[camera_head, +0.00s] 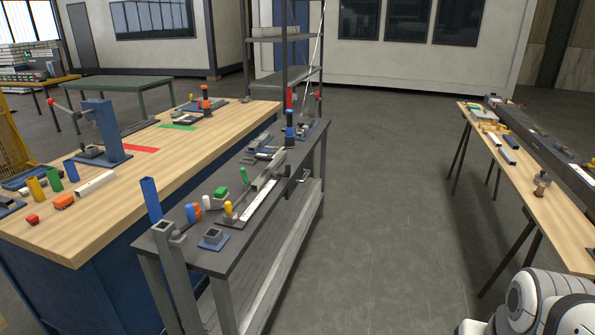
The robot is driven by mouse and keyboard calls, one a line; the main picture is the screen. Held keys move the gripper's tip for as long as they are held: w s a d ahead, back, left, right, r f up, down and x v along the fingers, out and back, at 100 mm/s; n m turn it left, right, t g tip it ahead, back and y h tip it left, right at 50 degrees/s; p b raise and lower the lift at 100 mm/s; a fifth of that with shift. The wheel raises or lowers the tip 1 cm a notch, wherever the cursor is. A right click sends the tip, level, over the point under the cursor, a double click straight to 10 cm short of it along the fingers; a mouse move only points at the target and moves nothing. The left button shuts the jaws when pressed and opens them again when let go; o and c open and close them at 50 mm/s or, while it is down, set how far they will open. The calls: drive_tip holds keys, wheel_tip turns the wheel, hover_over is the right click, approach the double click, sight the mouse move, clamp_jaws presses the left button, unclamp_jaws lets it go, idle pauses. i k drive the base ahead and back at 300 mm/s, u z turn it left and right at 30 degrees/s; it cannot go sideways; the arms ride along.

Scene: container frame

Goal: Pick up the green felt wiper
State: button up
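A small green block-like object (221,193) lies on the dark grey bench, near its left edge, and may be the green felt wiper. A green upright piece (54,181) stands on the wooden workbench at the left, and a flat green strip (177,127) lies farther back on it. At this size I cannot tell for certain which is the wiper. My gripper is not in view. White rounded parts at the lower right look like my own arm.
The dark grey bench (190,255) runs beside the wooden workbench (100,225). Clear floor (385,200) separates the bench from a trestle table (520,170).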

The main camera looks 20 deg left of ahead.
sight(221, 192)
drive_tip(key=i, duration=2.6)
drive_tip(key=u, duration=3.2)
drive_tip(key=i, duration=1)
drive_tip(key=z, duration=0.1)
